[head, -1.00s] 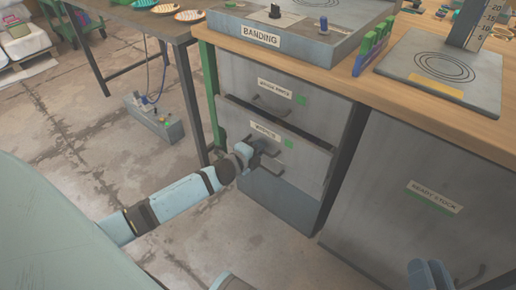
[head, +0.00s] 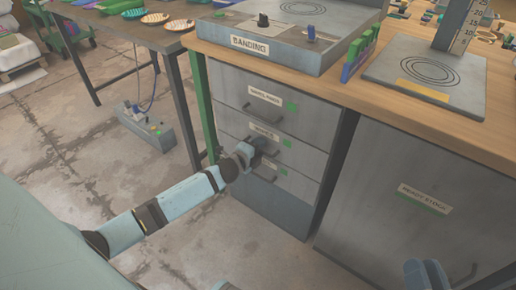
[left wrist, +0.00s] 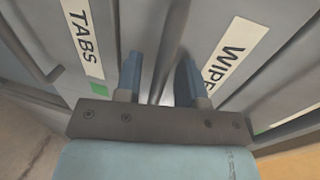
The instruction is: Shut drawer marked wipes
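The wipes drawer (head: 305,155) is the middle one of three in the grey cabinet. Its front looks flush, or nearly so, with the drawers above and below. Its label (head: 263,131) also shows, partly hidden, in the left wrist view (left wrist: 235,50). My left gripper (head: 262,150) is at this drawer's front, by the handle. In the left wrist view its two fingers (left wrist: 160,78) are apart, pointing at the fronts between the TABS and wipes labels. I cannot tell whether they touch the handle. My right gripper (head: 427,272) is at the bottom edge, partly cut off.
The top drawer (head: 300,110) is shut. The TABS drawer (head: 300,187) lies below the wipes drawer, partly behind my left gripper. A ready stock cabinet (head: 400,160) stands to the right. A green table leg (head: 204,110) is just left of the drawers.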

